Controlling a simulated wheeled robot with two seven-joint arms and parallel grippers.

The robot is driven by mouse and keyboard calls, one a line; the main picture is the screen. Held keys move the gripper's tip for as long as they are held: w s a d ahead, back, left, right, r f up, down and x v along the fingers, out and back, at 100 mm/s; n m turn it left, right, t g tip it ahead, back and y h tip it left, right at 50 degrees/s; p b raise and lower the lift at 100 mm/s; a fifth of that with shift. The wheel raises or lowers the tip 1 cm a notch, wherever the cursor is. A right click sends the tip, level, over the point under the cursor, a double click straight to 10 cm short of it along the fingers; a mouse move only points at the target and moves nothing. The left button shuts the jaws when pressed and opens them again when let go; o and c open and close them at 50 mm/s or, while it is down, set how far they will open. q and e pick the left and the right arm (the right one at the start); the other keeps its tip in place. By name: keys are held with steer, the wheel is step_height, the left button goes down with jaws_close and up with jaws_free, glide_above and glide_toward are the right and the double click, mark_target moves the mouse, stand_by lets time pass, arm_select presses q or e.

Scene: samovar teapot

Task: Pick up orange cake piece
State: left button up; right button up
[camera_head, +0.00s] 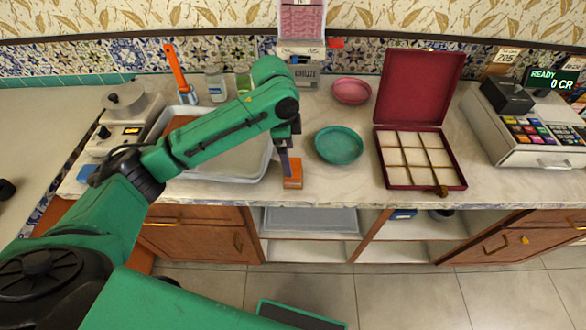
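My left arm reaches in from the left across the counter, and its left gripper (289,164) points down near the counter's front edge. An orange cake piece (294,181), block-shaped, is right at the fingertips, just right of the white tray. The fingers overlap its upper part, so I cannot tell whether they are closed on it or whether it rests on the counter. More orange-brown material (178,124) shows at the left in the white tray (232,180), partly hidden by my arm. My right gripper is not in view.
A green plate (339,145) and an open red box (425,187) with several empty compartments stand to the right. A pink bowl (351,91) is behind the plate. A scale (125,125) stands at the left and a cash register (530,125) at the far right.

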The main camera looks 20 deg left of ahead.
mark_target(293, 167)
arm_select(q)
steer(key=f, duration=0.2)
steer(key=w+f+p, duration=0.1)
steer(key=f, duration=0.4)
steer(key=shift+w+d+f, duration=0.1)
steer(key=shift+w+d, duration=0.05)
steer(key=shift+d, duration=0.25)
steer(key=shift+f, duration=0.25)
steer(key=c, duration=1.1)
